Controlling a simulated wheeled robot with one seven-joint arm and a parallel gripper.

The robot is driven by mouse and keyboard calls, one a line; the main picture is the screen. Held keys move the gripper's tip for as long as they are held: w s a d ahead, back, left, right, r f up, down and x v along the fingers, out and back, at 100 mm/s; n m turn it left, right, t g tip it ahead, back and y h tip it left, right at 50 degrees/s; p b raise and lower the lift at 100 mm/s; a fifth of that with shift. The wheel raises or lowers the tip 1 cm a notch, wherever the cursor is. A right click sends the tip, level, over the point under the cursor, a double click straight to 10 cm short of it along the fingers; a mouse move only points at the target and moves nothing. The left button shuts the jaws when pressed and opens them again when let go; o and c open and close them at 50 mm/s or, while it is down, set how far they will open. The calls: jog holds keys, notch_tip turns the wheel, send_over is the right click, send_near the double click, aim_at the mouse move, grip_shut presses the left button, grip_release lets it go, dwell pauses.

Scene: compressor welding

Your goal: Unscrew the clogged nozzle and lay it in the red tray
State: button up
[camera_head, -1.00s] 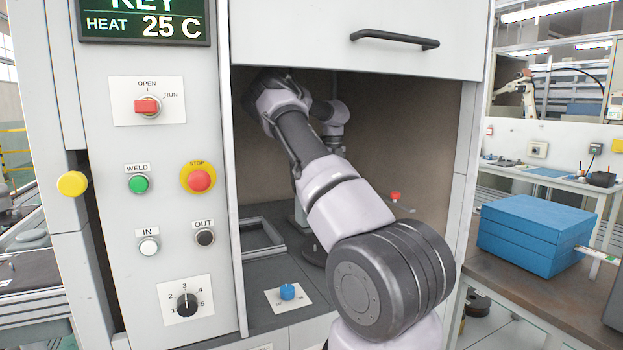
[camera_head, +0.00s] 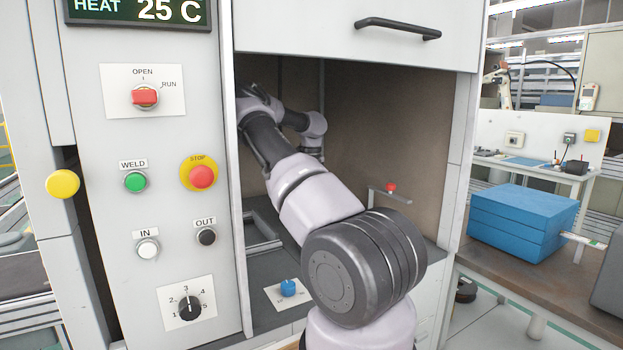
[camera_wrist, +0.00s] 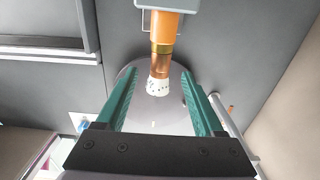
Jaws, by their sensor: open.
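In the wrist view, an orange torch body (camera_wrist: 166,26) hangs from the top, with a brass-coloured collar below it. The copper nozzle (camera_wrist: 160,68) follows, its end crusted with white, speckled matter. My gripper (camera_wrist: 158,76) is open, with one green finger on each side of the nozzle's end. Gaps show between the fingers and the nozzle, so nothing is held. In the head view my arm reaches into the cabinet, and my gripper and the nozzle are hidden there. I cannot make out the red tray in either view.
The cabinet's side wall (camera_head: 415,130) and raised door (camera_head: 350,35) bound the opening. A red knob (camera_head: 390,188) on a bracket and a blue knob (camera_head: 288,288) are near my arm. A blue box (camera_head: 522,222) stands on the bench at right.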

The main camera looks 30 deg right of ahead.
jog(key=shift+f, duration=1.7)
grip_shut()
dwell(0.3)
jog(key=c, duration=0.8)
grip_release()
grip_shut()
